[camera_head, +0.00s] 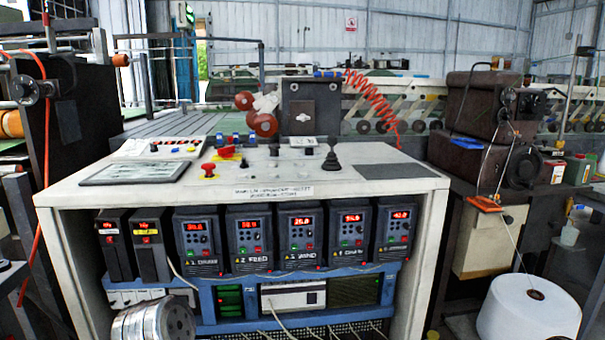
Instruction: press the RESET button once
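A white control console (350,183) stands in front of me, and its top carries several buttons and knobs. A red mushroom button (208,170) sits on a yellow base near the middle left of the top. More red controls (226,152) are just behind it. A small panel (172,147) at the back left has several small coloured buttons. A black joystick (331,158) stands right of the middle. The button labels are too small to read, so I cannot tell which one is RESET. Neither of my grippers is in view.
Several controllers with red displays (301,235) sit on a shelf under the top. A red coiled hose (375,100) hangs behind. A white thread cone (530,310) stands at the lower right.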

